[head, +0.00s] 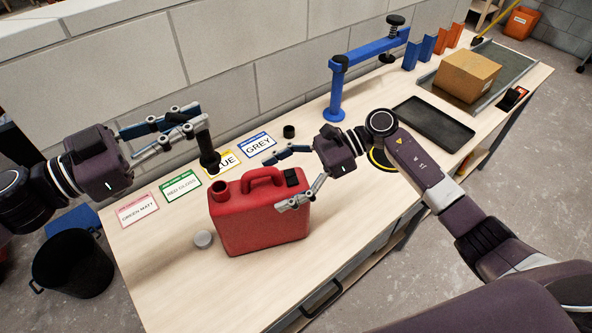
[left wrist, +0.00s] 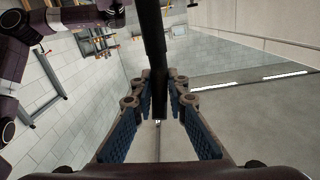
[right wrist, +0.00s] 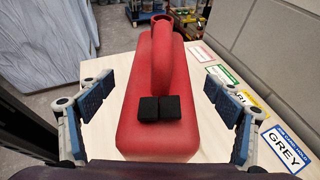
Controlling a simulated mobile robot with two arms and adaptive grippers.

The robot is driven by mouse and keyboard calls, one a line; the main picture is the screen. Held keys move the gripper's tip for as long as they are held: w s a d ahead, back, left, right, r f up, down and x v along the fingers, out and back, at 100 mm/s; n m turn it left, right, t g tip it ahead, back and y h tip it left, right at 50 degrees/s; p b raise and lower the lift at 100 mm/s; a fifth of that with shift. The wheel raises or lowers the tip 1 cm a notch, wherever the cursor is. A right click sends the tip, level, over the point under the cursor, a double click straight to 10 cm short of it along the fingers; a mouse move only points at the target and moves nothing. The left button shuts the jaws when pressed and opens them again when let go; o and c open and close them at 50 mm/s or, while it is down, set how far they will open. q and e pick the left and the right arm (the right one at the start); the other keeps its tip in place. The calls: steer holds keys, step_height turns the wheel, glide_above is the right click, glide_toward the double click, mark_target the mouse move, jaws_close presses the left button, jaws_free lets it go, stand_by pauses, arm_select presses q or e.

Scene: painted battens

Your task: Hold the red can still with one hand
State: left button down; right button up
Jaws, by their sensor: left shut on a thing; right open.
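The red can (head: 255,222) stands upright on the bench, its open neck at the left end; it fills the middle of the right wrist view (right wrist: 150,135). My left gripper (head: 180,128) is shut on a dark tube-shaped piece (head: 205,145), held upright near the can's neck. The tube also shows between the fingers in the left wrist view (left wrist: 154,55).
Label cards, such as the green one (head: 181,184), lie along the wall. A pale round cap (head: 203,239) and a black cap (head: 289,131) lie on the bench. A black tray (head: 435,123), blue stand (head: 336,95) and cardboard box (head: 467,75) are at right. The front left bench is clear.

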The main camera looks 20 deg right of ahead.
mark_target(258, 191)
steer(key=shift+x, duration=2.35)
steer(key=c, duration=2.2)
